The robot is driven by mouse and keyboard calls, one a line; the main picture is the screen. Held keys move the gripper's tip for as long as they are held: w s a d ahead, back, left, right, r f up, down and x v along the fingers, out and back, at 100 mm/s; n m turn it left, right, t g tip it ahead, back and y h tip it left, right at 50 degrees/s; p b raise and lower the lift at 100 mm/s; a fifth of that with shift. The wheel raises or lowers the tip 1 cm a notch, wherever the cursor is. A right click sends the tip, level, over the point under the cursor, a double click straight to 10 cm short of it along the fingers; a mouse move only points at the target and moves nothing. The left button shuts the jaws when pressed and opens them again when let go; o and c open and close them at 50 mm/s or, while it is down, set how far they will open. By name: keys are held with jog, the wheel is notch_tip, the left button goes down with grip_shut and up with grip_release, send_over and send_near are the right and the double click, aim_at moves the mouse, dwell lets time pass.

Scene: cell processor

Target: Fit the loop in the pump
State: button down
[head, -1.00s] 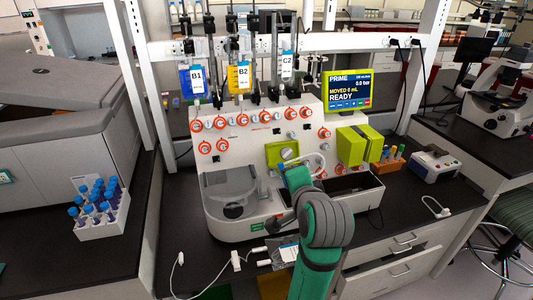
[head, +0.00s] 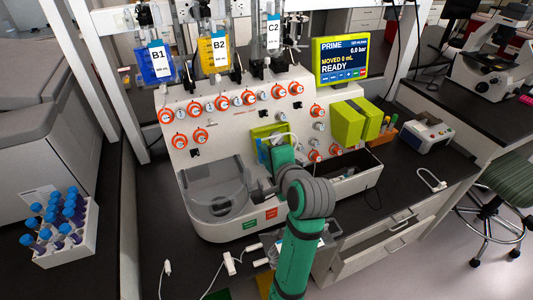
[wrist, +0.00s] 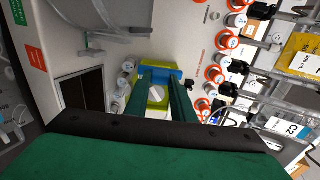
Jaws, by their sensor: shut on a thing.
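The pump (head: 268,131) is the lime-green unit at the middle of the machine's white front panel. A blue part shows in it. My gripper (wrist: 160,83) is right at the pump, its two green fingers reaching to the pump's face in the wrist view. The loop (head: 289,136), a thin white arch of tubing, stands out beside my gripper in the head view, and my gripper is shut on it. My arm hides the lower right of the pump. I cannot tell whether the loop touches the pump's inside.
Orange-ringed valves (head: 249,97) and hanging bags (head: 216,54) stand above the pump. A clear round basin (head: 215,190) is below left. A lime-green box (head: 348,123) and the screen (head: 342,61) are at the right. A tube rack (head: 68,238) stands at the far left.

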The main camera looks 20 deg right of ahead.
jog(key=shift+s+a, duration=0.2)
jog(key=shift+a, duration=0.6)
jog(key=shift+w+f, duration=0.1)
jog(key=shift+w, duration=0.2)
jog(key=shift+d+x, duration=0.25)
jog(key=shift+x, duration=1.1)
jog(key=shift+w+f, duration=0.1)
jog(key=shift+w, duration=0.3)
